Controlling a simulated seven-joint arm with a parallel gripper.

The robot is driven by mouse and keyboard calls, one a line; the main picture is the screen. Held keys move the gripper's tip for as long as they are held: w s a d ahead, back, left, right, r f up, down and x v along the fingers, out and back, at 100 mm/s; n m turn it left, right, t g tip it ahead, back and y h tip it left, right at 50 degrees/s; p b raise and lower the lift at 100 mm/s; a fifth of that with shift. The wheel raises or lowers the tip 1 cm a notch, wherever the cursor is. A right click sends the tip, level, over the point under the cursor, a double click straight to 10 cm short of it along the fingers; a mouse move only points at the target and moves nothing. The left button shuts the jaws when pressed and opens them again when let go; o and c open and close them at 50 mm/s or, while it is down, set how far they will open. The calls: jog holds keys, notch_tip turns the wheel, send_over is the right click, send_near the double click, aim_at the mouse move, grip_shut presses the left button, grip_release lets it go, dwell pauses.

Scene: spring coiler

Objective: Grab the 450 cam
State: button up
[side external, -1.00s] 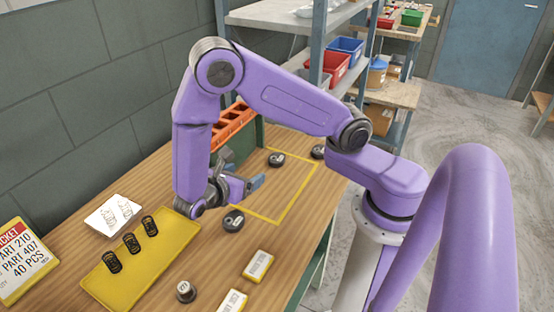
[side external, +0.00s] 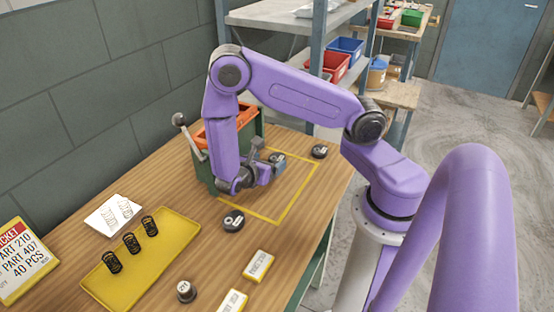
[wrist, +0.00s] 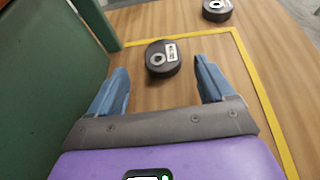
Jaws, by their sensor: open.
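My gripper (side external: 267,162) is open and empty, low over the yellow-outlined area of the bench; it also shows in the wrist view (wrist: 160,80). A black round cam (wrist: 162,60) with a small white label lies ahead, roughly centred between the fingertips and not gripped. The same cam is partly hidden behind my gripper in the side view (side external: 277,157). A second black cam (side external: 319,151) lies farther back, also at the top of the wrist view (wrist: 217,10). A third black cam (side external: 233,221) lies nearer the front. I cannot read which cam is marked 450.
A green machine with an orange top (side external: 229,125) and a ball-ended lever (side external: 182,120) stands left of my gripper. A yellow tray (side external: 175,243) with several black springs lies toward the front left. Labelled blocks (side external: 258,265) and a small round piece (side external: 186,291) lie in front.

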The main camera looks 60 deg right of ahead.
aim_at(276, 157)
jog(key=shift+x, duration=2.05)
jog(key=shift+s, duration=0.15)
jog(key=shift+r, duration=0.1)
jog(key=c, duration=1.4)
jog(key=shift+r, duration=0.1)
